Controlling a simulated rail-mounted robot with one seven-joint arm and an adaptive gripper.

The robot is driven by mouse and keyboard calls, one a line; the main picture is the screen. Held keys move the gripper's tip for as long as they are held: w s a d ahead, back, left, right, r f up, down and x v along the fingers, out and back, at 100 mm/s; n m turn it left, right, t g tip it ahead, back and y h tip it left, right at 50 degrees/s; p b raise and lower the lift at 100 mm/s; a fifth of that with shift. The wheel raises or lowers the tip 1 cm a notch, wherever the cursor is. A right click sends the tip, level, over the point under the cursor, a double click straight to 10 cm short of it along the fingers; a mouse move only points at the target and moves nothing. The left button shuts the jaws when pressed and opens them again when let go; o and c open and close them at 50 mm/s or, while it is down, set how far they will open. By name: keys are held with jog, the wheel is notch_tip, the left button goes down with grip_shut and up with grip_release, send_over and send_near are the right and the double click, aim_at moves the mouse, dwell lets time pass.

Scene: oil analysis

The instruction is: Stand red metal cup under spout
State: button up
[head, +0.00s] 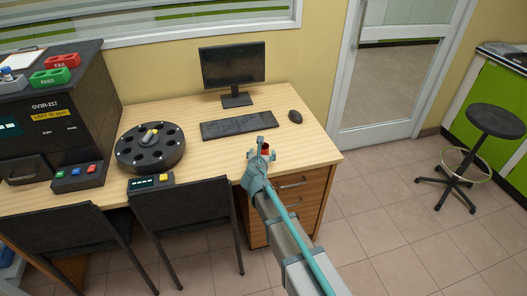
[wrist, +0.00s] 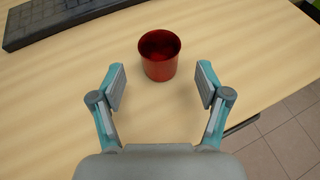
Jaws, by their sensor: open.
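A red metal cup (wrist: 159,57) stands upright on the wooden desk in the wrist view. Its open mouth faces up and its inside looks dark and empty. My gripper (wrist: 161,82) is open, with one finger to the left of the cup and one to the right. The cup is just ahead of and between the fingertips, with a gap on both sides. In the head view my gripper (head: 261,149) is over the right front part of the desk, and a bit of the red cup (head: 266,149) shows between the fingers. I cannot make out a spout in either view.
The desk (head: 215,160) also holds a keyboard (head: 238,126), a monitor (head: 233,66), a mouse (head: 295,116), a round black carousel (head: 150,148) and a small display box (head: 150,183). A black machine (head: 58,118) stands at the left. Two chairs are in front.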

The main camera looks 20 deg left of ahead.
aim_at(263, 151)
jog(key=shift+p+x, duration=0.4)
jog(key=shift+x, duration=2.35)
jog(key=c, duration=1.4)
jog(key=shift+r, duration=0.2)
